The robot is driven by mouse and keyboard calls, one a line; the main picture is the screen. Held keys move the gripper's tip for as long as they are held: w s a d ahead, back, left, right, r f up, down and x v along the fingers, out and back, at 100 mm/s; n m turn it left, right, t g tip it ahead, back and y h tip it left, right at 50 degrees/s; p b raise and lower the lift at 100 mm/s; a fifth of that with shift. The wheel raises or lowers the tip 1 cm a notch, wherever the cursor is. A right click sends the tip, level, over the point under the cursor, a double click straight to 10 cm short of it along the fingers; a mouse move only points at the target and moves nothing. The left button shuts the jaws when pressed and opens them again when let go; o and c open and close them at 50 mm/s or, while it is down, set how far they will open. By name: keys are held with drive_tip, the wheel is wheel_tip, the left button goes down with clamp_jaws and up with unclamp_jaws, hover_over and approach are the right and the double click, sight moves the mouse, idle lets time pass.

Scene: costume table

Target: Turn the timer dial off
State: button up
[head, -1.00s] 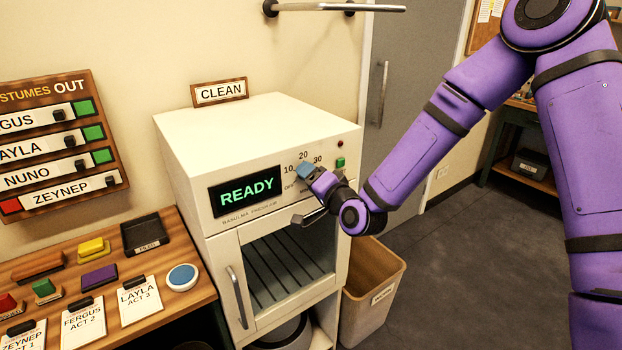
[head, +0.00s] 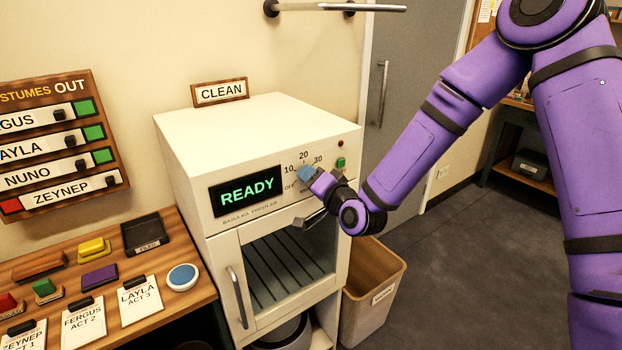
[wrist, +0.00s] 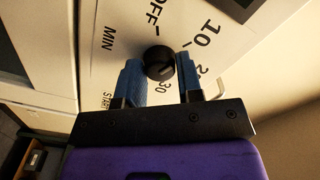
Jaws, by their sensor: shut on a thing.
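The timer dial is a round black knob (wrist: 159,62) on the white machine's front panel, with OFF, 10, 20 and 30 printed around it. In the head view my gripper hides it. My gripper (head: 307,174) is at the panel, right of the READY display (head: 248,191). In the wrist view its blue fingers stand on either side of the knob, and it is shut on the dial. Which mark the dial points to is hard to tell.
A green button (head: 341,162) and a small red light sit right of the dial. A side table with cards and blocks is at left.

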drive_tip(key=n, duration=1)
drive_tip(key=shift+n, duration=0.4)
idle(0.4)
drive_tip(key=o, duration=0.9)
drive_tip(key=v, duration=1.1)
drive_tip(key=shift+w, duration=0.1)
